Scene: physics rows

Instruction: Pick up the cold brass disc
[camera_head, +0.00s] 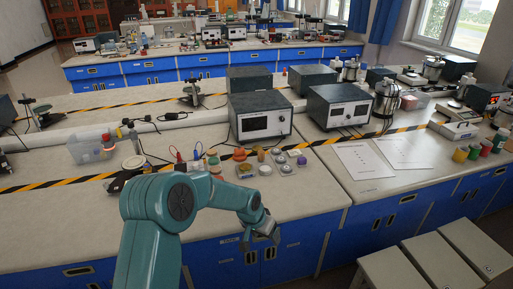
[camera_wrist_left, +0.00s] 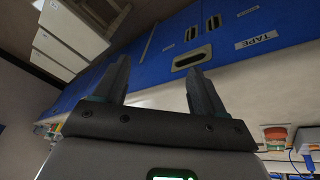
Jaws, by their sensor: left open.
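A yellowish, brass-coloured disc (camera_head: 245,170) lies among a group of small round pieces on the near bench top, in front of the grey instrument box. Which piece is the cold one cannot be told by sight. My left gripper (camera_head: 263,238) hangs in front of the bench edge, lower in the picture than the pieces and a little to their right. In the left wrist view its two fingers (camera_wrist_left: 160,70) stand apart with nothing between them. That view faces the blue drawer fronts, and I cannot make out the disc there. My right gripper is not in view.
Two grey instrument boxes (camera_head: 261,116) (camera_head: 339,106) stand behind the pieces. Papers (camera_head: 362,160) lie to the right. A clear bin (camera_head: 91,148) and cables are at the left. White stools (camera_head: 463,250) stand at the front right. The bench's front strip is clear.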

